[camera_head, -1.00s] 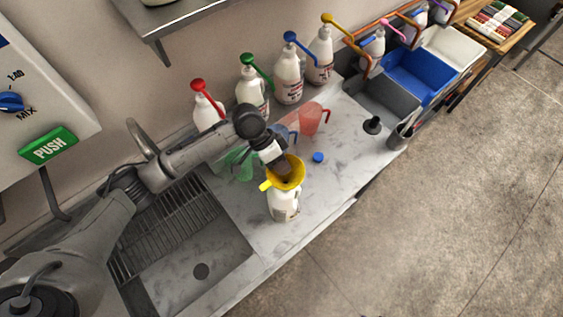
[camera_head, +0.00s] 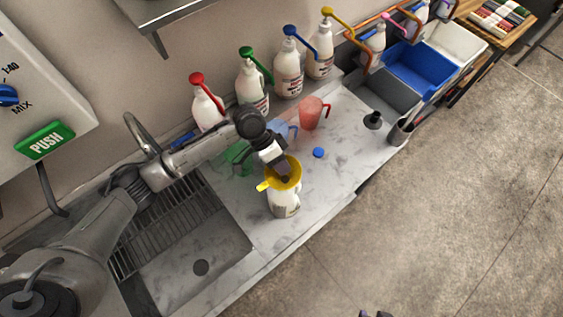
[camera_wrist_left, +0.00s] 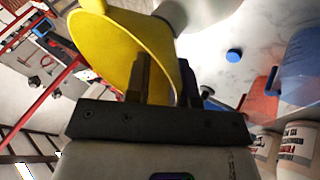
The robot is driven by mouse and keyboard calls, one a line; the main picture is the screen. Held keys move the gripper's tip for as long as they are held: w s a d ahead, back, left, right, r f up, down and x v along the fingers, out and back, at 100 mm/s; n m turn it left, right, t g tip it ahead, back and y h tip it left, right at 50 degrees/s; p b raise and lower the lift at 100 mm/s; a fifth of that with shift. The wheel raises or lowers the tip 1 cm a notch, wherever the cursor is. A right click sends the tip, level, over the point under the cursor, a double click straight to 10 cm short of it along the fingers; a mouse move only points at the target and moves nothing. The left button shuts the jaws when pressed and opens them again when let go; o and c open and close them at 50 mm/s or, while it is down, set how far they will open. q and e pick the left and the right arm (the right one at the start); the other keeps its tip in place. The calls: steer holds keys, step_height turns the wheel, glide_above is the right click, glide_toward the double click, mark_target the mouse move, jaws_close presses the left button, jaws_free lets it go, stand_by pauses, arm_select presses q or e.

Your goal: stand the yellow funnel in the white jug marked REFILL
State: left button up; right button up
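The yellow funnel (camera_head: 281,174) is over the mouth of the white jug (camera_head: 284,203), which stands upright on the marble counter. The funnel looks close to upright, and its spout is hidden, so I cannot see how deep it sits. My left gripper (camera_head: 286,178) is at the funnel's cone. In the left wrist view the funnel (camera_wrist_left: 110,45) has its wall between my two fingers (camera_wrist_left: 165,80), one inside the cone and one outside. The jug's marking is not readable. Small dark tips at the bottom edge may be my right gripper (camera_head: 376,314).
A blue cap (camera_head: 318,152) lies right of the jug. Green, blue and red (camera_head: 311,112) translucent measuring jugs stand behind. Pump bottles (camera_head: 290,75) line the wall. A sink with a drain rack (camera_head: 170,225) is at left. The counter's front right is clear.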

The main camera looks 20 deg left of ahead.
arm_select(q)
steer(key=o, duration=0.3)
steer(key=shift+a+r, duration=0.1)
steer(key=shift+r, duration=0.1)
steer(key=shift+p+v, duration=4.3)
steer(key=shift+v, duration=2.4)
